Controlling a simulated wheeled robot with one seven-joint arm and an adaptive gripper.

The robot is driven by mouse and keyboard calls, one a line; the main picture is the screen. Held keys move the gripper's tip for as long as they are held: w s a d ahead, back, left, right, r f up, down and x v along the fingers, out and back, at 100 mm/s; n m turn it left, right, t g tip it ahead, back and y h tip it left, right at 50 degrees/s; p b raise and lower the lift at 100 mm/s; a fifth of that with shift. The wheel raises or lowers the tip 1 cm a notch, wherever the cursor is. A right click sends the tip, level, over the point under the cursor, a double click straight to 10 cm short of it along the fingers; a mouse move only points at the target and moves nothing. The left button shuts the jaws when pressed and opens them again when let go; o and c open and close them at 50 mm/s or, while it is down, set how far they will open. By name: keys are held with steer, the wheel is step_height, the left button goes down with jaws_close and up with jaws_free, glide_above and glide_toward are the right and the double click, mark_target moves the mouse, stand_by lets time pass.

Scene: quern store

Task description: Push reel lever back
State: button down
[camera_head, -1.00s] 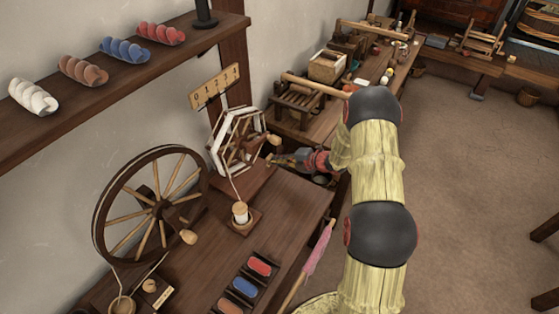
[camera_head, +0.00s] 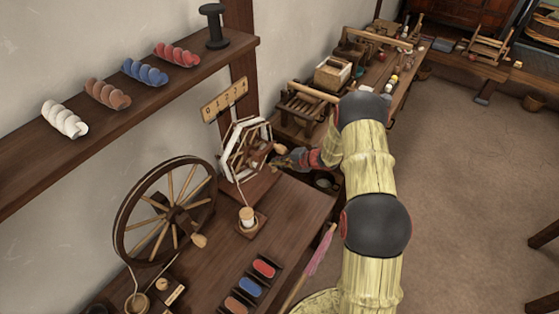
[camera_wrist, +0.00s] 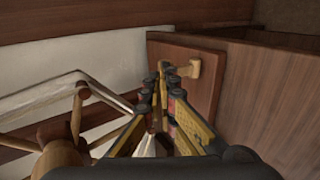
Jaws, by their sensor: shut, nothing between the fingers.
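The reel (camera_head: 245,150), a pale-edged frame with wooden spokes, stands on the bench near the wall. A light wooden knob (camera_head: 280,148) sticks out at its right side. My gripper (camera_head: 281,162) is just below and right of that knob; its tips are small here. In the wrist view my gripper (camera_wrist: 166,72) is shut and empty. A light wooden peg (camera_wrist: 192,68) on an upright brown board (camera_wrist: 184,52) is close to the right of the fingertips; I cannot tell whether they touch or whether this is the lever. Part of the reel frame (camera_wrist: 75,95) shows at the left.
A tray of coloured pieces (camera_head: 250,286) is in front. A number plaque (camera_head: 224,100) is behind the reel. A shelf (camera_head: 130,110) runs along the wall.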

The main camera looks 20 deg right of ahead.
stand_by(0.4)
steer(key=shift+r+p, duration=0.7)
steer(key=shift+r, duration=0.1)
steer(key=w+r+p+v, duration=0.1)
steer(key=p+v, duration=0.4)
steer(key=v, duration=0.8)
steer(key=shift+s+a+r, duration=0.2)
steer(key=shift+r, duration=0.45)
